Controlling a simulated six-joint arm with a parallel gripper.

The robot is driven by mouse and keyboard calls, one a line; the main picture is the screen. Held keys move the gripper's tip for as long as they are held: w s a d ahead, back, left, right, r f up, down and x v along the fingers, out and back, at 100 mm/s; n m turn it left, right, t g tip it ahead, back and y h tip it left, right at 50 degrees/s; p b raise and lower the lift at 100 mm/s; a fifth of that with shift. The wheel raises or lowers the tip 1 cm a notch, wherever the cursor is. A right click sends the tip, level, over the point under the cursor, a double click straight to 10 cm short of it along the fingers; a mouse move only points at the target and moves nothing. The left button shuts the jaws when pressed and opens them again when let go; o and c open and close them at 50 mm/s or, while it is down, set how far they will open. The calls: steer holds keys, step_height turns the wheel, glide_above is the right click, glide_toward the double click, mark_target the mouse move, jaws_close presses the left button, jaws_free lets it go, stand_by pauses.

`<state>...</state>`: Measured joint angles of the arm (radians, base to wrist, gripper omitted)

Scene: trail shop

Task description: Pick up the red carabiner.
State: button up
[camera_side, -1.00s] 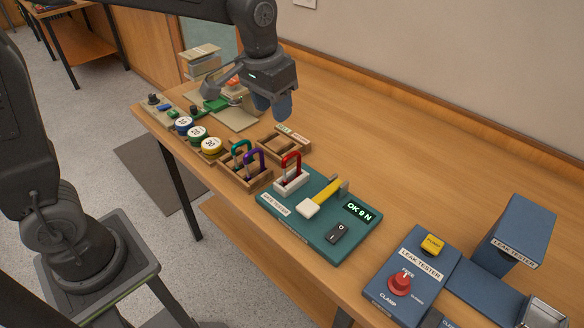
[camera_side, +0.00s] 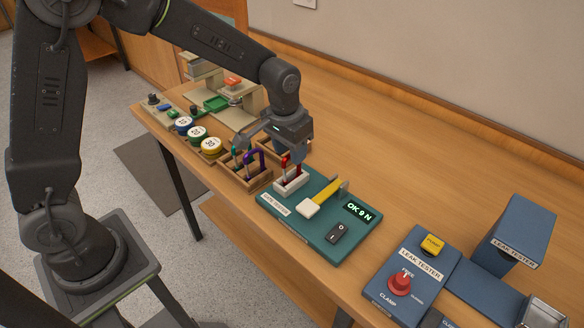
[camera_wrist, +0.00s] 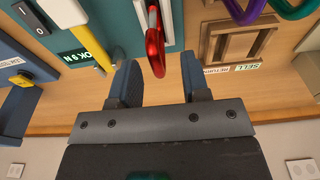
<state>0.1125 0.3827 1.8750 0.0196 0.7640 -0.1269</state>
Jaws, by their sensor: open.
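The red carabiner (camera_side: 285,161) stands upright in a white block (camera_side: 291,180) on the green gate tester (camera_side: 330,240). In the wrist view the carabiner (camera_wrist: 155,45) hangs down from the top, near the gap between my fingers and ahead of their tips. My gripper (camera_wrist: 157,75) is open, with one blue finger on each side and nothing between them. In the side view my gripper (camera_side: 283,148) is low, just behind the carabiner and partly hiding its top. The tester's display reads "OK 9 N".
A purple carabiner (camera_side: 256,157) and a green one, partly hidden, stand in a wooden tray (camera_side: 247,179) close on the left. A yellow lever (camera_side: 326,194) is at the right. The blue leak tester (camera_side: 393,275) lies farther right. The back of the table is clear.

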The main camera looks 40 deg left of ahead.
steer(key=f, duration=0.3)
steer(key=shift+w+d+f, duration=0.15)
steer(key=shift+w+f, duration=0.05)
steer(key=shift+w, duration=0.05)
jaws_close()
